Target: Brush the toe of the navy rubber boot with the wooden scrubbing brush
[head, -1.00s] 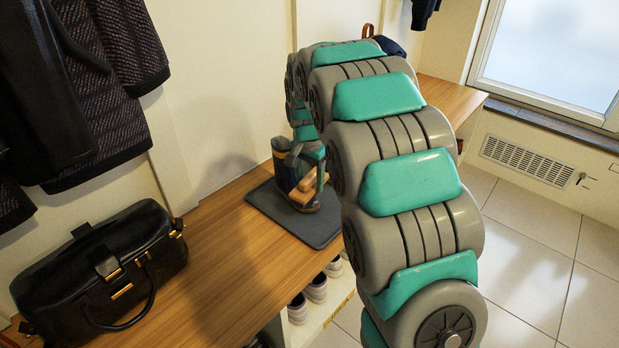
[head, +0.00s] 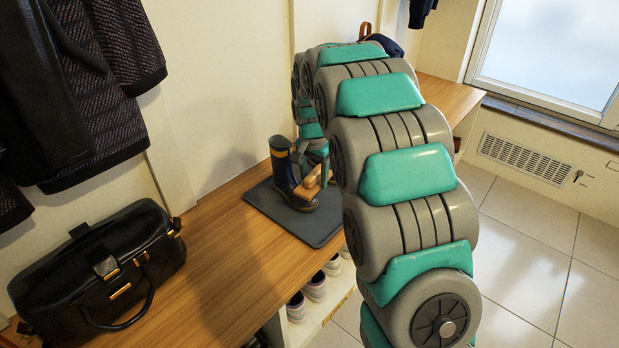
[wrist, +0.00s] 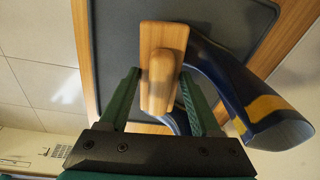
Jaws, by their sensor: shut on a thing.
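The navy rubber boot (head: 283,171) stands upright on a dark mat, with a yellow band around its shaft. In the wrist view the boot (wrist: 232,84) lies to the right of my gripper, its open top at lower right. My gripper (wrist: 160,78) is shut on the wooden scrubbing brush (wrist: 163,50), whose block is between the green fingers. In the head view the brush (head: 313,181) is at the boot's toe end, partly covering it. I cannot tell whether the brush touches the toe. My arm hides much of the gripper in the head view.
The dark mat (head: 318,231) lies on a wooden bench (head: 215,262). A black handbag (head: 100,270) sits at the bench's left. Coats (head: 100,100) hang above it. Several shoes (head: 316,287) are in cubbies below. Tiled floor (head: 530,240) is clear at right.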

